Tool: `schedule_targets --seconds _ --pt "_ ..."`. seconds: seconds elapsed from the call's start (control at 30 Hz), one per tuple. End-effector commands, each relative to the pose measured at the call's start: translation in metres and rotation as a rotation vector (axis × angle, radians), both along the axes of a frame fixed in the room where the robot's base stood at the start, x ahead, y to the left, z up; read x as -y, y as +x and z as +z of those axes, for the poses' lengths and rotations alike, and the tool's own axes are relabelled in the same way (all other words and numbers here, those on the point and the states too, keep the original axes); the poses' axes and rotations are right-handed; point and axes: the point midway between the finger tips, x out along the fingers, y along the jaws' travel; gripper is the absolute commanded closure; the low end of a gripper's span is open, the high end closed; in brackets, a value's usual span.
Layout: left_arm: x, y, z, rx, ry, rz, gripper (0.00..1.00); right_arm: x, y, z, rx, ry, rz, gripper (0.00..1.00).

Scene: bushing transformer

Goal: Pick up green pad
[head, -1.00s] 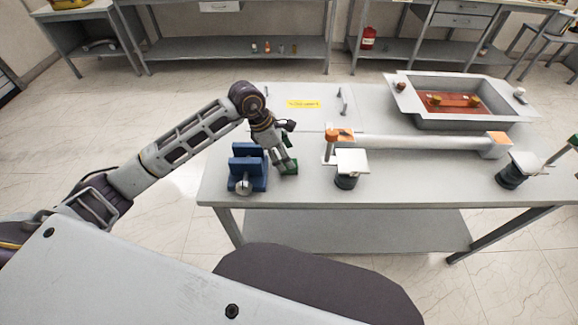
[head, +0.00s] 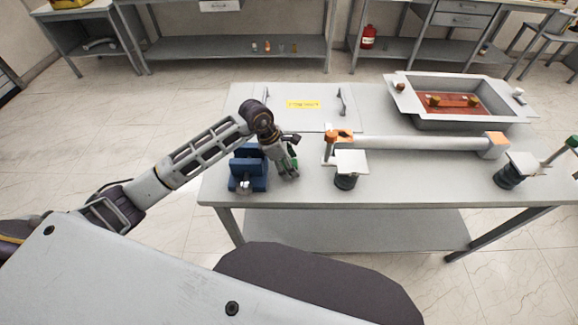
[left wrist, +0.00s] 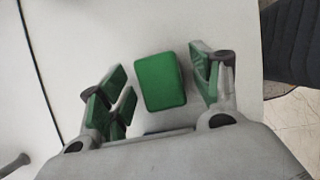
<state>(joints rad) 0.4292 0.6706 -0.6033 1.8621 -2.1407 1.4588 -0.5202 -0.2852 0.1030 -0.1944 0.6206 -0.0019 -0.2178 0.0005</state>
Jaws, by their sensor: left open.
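The green pad (left wrist: 161,81) is a small rounded block lying on the light tabletop in the left wrist view. My left gripper (left wrist: 158,78) is open, with green-faced fingers on either side of the pad and a gap on each side. In the head view my left gripper (head: 288,170) points down at the table, just right of the blue vise (head: 247,168). There the gripper hides the pad, and I cannot make the pad out apart from the green finger faces. My right gripper is not in view.
A black stand with a white square top (head: 350,163) is right of the gripper. A long grey tube with orange ends (head: 420,143) lies behind it. A grey tray (head: 465,121) is at the back right. The front table edge (head: 300,207) is close.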

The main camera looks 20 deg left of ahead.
Motion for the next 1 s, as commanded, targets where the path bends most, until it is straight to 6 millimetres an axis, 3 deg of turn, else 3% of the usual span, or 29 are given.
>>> schedule_targets --seconds 0.47,0.83,1.0 --pt "0.000 0.000 -0.001 0.001 0.000 -0.001 0.36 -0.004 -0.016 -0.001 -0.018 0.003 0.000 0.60" --pt "0.000 0.000 -0.001 0.001 0.000 -0.001 0.83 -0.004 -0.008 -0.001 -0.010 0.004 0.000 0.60" --pt "0.000 0.000 0.000 0.002 0.000 -0.001 0.85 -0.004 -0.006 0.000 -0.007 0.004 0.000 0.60"
